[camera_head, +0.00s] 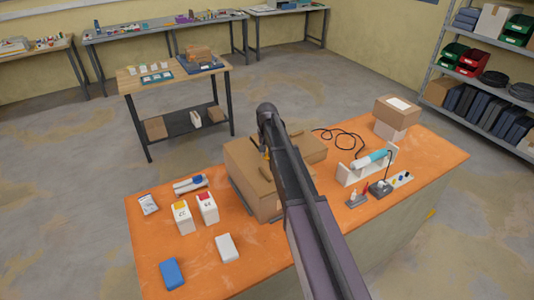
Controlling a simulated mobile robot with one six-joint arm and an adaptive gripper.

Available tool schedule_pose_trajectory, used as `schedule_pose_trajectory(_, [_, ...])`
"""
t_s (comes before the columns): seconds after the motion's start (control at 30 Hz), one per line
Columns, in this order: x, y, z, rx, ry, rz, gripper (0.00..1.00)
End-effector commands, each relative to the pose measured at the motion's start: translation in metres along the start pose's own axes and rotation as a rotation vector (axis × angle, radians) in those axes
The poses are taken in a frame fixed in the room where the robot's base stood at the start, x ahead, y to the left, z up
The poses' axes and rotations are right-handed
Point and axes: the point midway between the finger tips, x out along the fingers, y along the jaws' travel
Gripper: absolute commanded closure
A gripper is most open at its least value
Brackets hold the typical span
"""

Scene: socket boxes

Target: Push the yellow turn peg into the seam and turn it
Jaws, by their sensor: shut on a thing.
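A large brown cardboard box (250,178) stands on the orange bench top, left of and behind my arm. A seam on its top is too small to make out. My gripper (266,160) is over the top of this box, mostly hidden behind my own arm. A small spot of yellow, the turn peg (265,152), shows at the arm's left edge, and my gripper is shut on it. I cannot tell whether the peg touches the box or how it is turned.
A second brown box part (312,147) shows right of my arm. White boxes (183,217), a blue block (172,274) and a white block (227,248) lie left. A white stand with a teal tool (372,160) and stacked boxes (396,108) are right. The bench's front left is partly clear.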

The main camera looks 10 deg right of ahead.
Motion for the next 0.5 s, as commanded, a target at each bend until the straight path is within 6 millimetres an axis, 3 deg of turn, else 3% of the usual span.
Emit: schedule_pose_trajectory(0.5, [0.0002,0.0005,-0.0003,-0.403,0.0,0.0,1.0])
